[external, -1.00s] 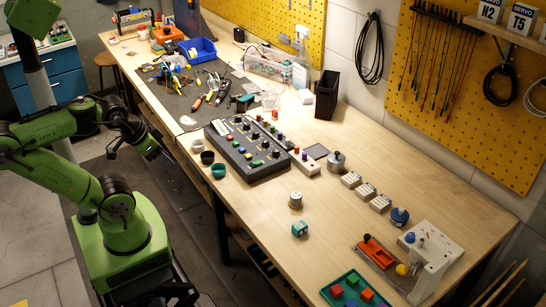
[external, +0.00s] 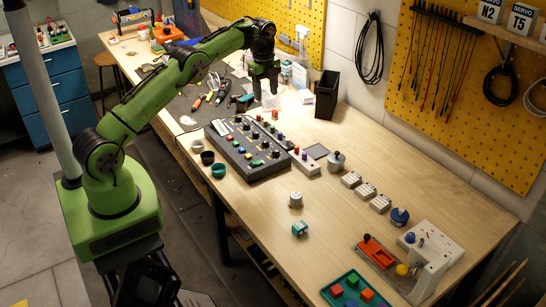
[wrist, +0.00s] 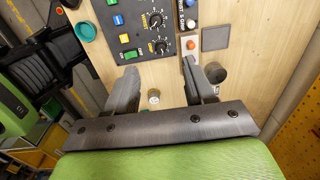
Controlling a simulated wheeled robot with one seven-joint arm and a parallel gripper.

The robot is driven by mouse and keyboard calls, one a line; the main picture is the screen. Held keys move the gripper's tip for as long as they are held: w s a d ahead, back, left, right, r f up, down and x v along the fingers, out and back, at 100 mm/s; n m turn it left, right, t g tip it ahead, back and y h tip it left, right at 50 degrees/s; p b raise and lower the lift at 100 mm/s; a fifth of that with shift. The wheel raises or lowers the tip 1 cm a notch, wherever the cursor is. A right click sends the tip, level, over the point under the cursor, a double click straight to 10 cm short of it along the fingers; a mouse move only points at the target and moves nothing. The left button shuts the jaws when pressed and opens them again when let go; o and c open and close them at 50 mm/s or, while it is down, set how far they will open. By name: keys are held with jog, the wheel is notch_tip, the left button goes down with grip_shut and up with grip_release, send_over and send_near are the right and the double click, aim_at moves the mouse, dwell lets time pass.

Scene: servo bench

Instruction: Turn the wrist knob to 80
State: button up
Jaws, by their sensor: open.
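The dark control box (external: 262,170) lies on the bench with rows of knobs and coloured switches. In the wrist view, one end of the control box (wrist: 139,30) shows two black dial knobs, an upper one (wrist: 155,20) and a lower one (wrist: 162,44). Their labels are too small to read, so I cannot tell which is the wrist knob. My gripper (external: 264,91) hangs pointing down above the bench, beyond the box in the external view. In the wrist view its fingers (wrist: 158,68) are apart and empty, and touch no knob.
A narrow button strip (external: 307,164) and a grey pad (external: 317,151) lie beside the box. Small cups, one teal (external: 218,170), stand along its near side. A black bin (external: 327,95) stands near the wall. The bench front has clear patches between small parts.

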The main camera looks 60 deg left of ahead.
aim_at(265, 141)
jog(key=f+b, duration=0.2)
jog(key=f, duration=0.4)
jog(key=a+f+m+b, duration=0.1)
jog(key=f+b, duration=0.1)
jog(key=f, duration=0.4)
jog(key=f+m+b, duration=0.1)
jog(key=f+b, duration=0.1)
jog(key=f, duration=0.5)
jog(key=shift+w+a+f+g, duration=0.1)
jog(key=shift+w+a+g, duration=0.2)
jog(key=shift+f, duration=0.6)
jog(key=shift+c, duration=0.3)
grip_shut()
